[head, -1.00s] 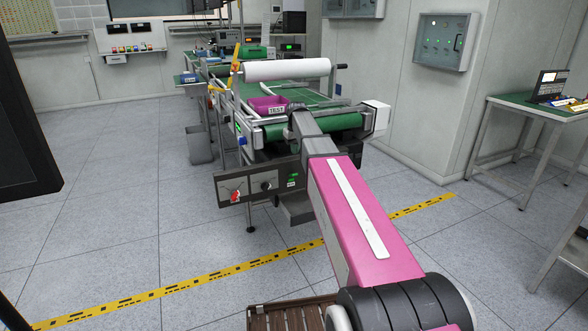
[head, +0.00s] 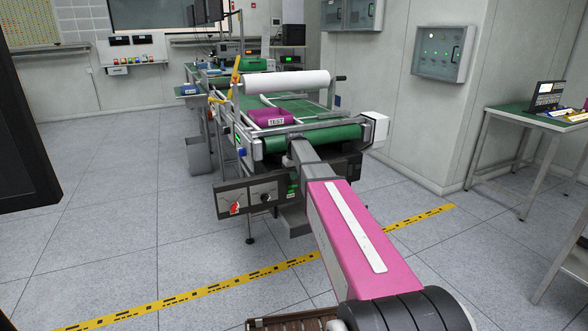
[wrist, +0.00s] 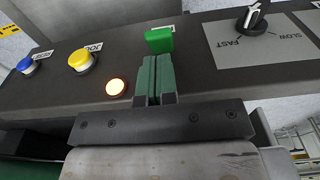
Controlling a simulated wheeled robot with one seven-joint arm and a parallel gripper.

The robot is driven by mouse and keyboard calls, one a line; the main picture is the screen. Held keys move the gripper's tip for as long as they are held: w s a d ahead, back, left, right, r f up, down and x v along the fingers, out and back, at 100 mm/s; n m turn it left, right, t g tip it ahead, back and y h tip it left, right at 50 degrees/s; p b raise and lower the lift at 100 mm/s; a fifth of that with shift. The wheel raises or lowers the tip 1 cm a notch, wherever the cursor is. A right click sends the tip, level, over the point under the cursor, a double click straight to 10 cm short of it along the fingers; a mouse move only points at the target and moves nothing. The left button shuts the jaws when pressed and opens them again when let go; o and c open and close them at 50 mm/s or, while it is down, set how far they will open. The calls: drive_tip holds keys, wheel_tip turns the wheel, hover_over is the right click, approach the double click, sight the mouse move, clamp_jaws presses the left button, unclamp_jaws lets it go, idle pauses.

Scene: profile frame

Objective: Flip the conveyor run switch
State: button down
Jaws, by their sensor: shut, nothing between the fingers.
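The green switch (wrist: 159,40) stands out from the dark control panel (wrist: 55,90) at the top middle of the wrist view. My gripper (wrist: 156,62) is shut and empty. Its green fingers point at the switch, their tips just beneath it in the picture; I cannot tell whether they touch. The switch's label is mostly hidden behind it, so its set position is unclear. A round lamp (wrist: 116,88) beside the fingers glows orange-white. In the head view the panel (head: 248,198) hangs at the conveyor's near end, and my arm hides part of it.
A yellow button (wrist: 82,60) and a blue button (wrist: 26,66) sit left of the switch, a speed knob (wrist: 252,18) right. The conveyor (head: 318,139) carries a pink tote (head: 262,115). A side table (head: 500,121) stands right. Floor on the left is clear.

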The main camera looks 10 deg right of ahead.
sight(296, 186)
drive_tip(key=shift+w+f, duration=0.1)
drive_tip(key=shift+f, duration=0.9)
drive_tip(key=shift+s+f+t, duration=0.2)
drive_tip(key=shift+s+t, duration=0.2)
drive_tip(key=shift+t, duration=0.2)
drive_tip(key=shift+s+d+f+t+y, duration=0.15)
drive_tip(key=shift+s+f+t+y, duration=0.35)
drive_tip(key=shift+t, duration=0.3)
drive_tip(key=t, duration=0.1)
drive_tip(key=f+t, duration=0.1)
drive_tip(key=t, duration=0.1)
drive_tip(key=s+f+t+y, duration=0.1)
drive_tip(key=t, duration=0.1)
drive_tip(key=shift+s+d+f, duration=0.1)
drive_tip(key=shift+d+f, duration=0.1)
drive_tip(key=shift+f, duration=0.05)
drive_tip(key=shift+r, duration=0.2)
drive_tip(key=shift+r, duration=0.6)
drive_tip(key=shift+s, duration=0.15)
